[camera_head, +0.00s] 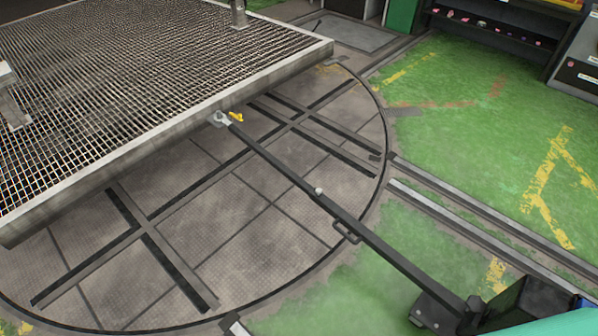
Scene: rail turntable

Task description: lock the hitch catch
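The hitch (221,119) is a small light metal coupling at the edge of the mesh-topped platform, left of the picture's middle. A small yellow catch (236,117) sits beside it on the right. It is too small to tell whether the catch is open or locked. A long dark drawbar (290,172) runs from the hitch down to the lower right. It carries a small pale knob (318,191) and a loop-shaped handle (347,231). Neither of my grippers shows in the head view, so nothing is seen touching the catch or the bar.
The mesh-topped platform (275,60) overhangs the round turntable (235,222) with its crossing dark rails. Floor rails (480,231) lead away to the right over green floor (465,125). A dark box-like unit (535,300) stands at the bar's lower end. Shelving (490,30) lines the back.

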